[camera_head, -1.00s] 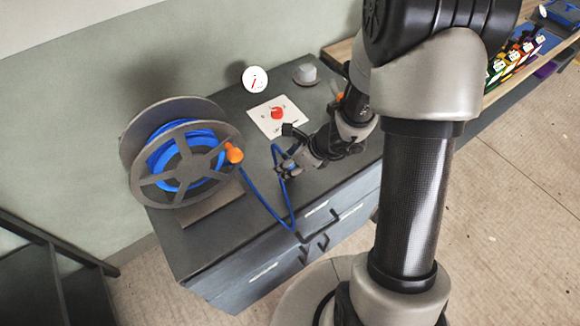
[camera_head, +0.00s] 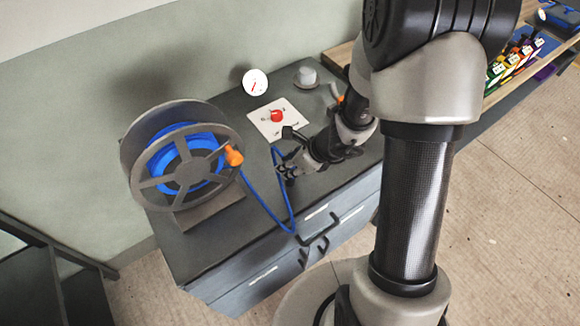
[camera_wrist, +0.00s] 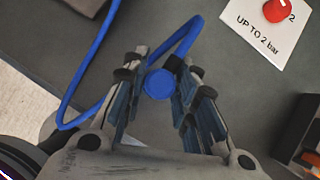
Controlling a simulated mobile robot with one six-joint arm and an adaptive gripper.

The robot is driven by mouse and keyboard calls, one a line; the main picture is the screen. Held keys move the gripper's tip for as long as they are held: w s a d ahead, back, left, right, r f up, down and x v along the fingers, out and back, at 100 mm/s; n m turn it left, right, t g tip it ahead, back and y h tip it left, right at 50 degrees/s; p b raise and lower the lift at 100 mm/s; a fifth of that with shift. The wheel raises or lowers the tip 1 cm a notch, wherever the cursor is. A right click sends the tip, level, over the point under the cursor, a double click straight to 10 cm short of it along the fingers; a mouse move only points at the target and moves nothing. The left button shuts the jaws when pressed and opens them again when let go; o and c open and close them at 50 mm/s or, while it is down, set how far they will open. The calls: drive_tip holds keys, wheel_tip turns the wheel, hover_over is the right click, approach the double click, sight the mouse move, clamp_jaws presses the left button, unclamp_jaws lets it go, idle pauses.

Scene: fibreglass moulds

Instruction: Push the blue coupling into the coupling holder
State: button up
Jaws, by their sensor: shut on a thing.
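The blue coupling (camera_wrist: 159,84) is a round blue end in the wrist view, between the fingertips of my gripper (camera_wrist: 160,92). My gripper is shut on it. A blue hose (camera_wrist: 85,85) runs from beside it and loops to the left. In the head view my gripper (camera_head: 287,172) is low over the grey cabinet top, and the coupling is hidden by the fingers there. The blue hose (camera_head: 262,203) hangs in a loop towards the front edge. I cannot make out the coupling holder for certain in either view.
A hose reel (camera_head: 160,185) with an orange fitting (camera_head: 233,156) stands at the left of the cabinet top (camera_head: 195,245). Behind my gripper are a white plate with a red knob (camera_head: 277,116), a round gauge (camera_head: 255,82) and a grey cylindrical part (camera_head: 306,76). A dark block (camera_wrist: 298,130) shows right in the wrist view.

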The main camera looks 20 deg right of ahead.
wheel_tip(320, 180, up, 20)
drive_tip(key=p, duration=1.2)
wheel_tip(320, 180, down, 13)
drive_tip(key=b, duration=0.9)
drive_tip(key=shift+f, duration=0.1)
drive_tip(key=shift+f+b, duration=2.75)
drive_tip(key=shift+f, duration=0.1)
drive_tip(key=shift+f+b, duration=0.6)
drive_tip(key=shift+b, duration=0.2)
drive_tip(key=o, duration=1.2)
drive_tip(key=shift+c, duration=0.2)
drive_tip(key=shift+r, duration=0.15)
